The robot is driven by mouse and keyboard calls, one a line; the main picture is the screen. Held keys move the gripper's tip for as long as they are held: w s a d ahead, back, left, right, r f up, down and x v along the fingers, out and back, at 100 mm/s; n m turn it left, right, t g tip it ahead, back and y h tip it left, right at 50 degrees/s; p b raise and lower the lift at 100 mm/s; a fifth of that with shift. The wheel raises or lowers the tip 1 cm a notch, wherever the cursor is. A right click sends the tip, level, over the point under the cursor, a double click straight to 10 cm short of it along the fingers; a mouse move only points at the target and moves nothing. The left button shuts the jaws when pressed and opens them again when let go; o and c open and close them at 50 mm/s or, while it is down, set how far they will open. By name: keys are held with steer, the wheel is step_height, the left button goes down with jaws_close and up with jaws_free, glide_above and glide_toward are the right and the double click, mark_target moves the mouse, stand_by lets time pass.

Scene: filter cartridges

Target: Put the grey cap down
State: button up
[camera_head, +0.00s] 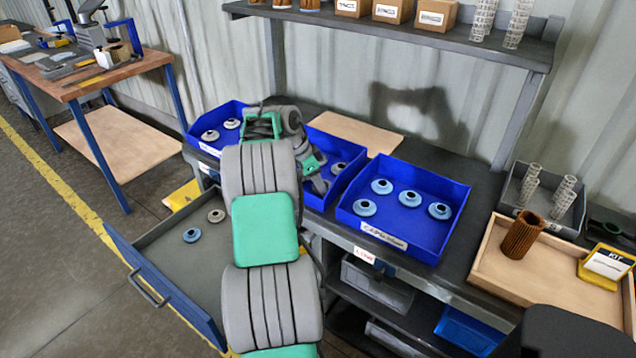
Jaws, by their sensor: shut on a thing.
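My gripper (319,185) is at the left part of the middle blue bin (352,187), pointing down, and is shut on the grey cap. The cap in its jaws is hidden or too small to make out. A grey cap (338,168) shows just right of the gripper in that bin; I cannot tell if it touches the jaws. Two grey caps (210,135) (232,123) sit in the left blue bin (196,145). Another grey cap (216,215) lies in the open drawer (225,262) beside a blue cap (192,235).
The right blue bin (448,243) holds several blue caps (382,186). A wooden tray (540,287) with a brown filter cartridge (522,236) and a yellow kit stand (606,265) is at the right. A grey bin (515,190) holds mesh tubes. A shelf (400,35) runs above the bench.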

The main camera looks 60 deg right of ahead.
steer(key=shift+f, duration=0.25)
steer(key=o, duration=1.2)
steer(key=shift+r, duration=0.1)
